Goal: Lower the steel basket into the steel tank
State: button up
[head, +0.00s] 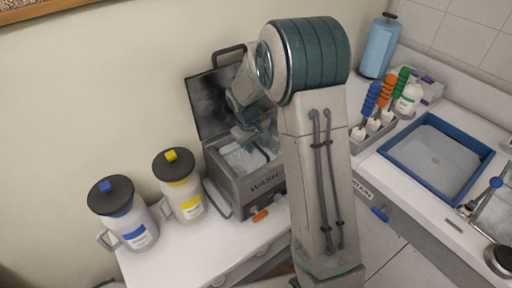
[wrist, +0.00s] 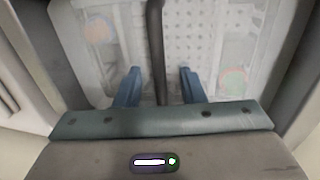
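The steel tank (head: 262,187), a grey box marked WASH, stands on the white counter with its dark lid (head: 215,103) raised. My gripper (wrist: 160,75) points down over the tank opening. Its two blue fingers are apart, with a dark upright bar, seemingly the basket's handle, between them. Gaps show between bar and fingers. In the wrist view, the pale perforated floor of the steel basket (wrist: 185,45) lies below, between the grey tank walls. Clear items with an orange and a green-red spot show inside. In the head view my arm hides much of the opening; basket height is unclear.
Two lidded jugs, one blue-marked (head: 125,217) and one yellow-marked (head: 182,188), stand left of the tank. To the right are a rack of colored-handled tools (head: 372,120), a white bottle (head: 408,99), a blue-rimmed tray (head: 435,155) and a blue cylinder (head: 379,47).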

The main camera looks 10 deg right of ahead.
notch_tip(320, 180, up, 12)
jog(key=s+a, duration=0.1)
jog(key=a, duration=0.1)
jog(key=s+d+r+m+t+y, duration=0.1)
jog(key=s+m, duration=0.1)
jog(key=s, duration=1)
jog(key=s+d+r+m+t+y, duration=0.1)
jog(key=s+m, duration=0.1)
jog(key=s, duration=1)
jog(key=shift+s+r+m, duration=0.25)
jog(key=shift+s+m, duration=0.15)
jog(key=shift+d, duration=0.1)
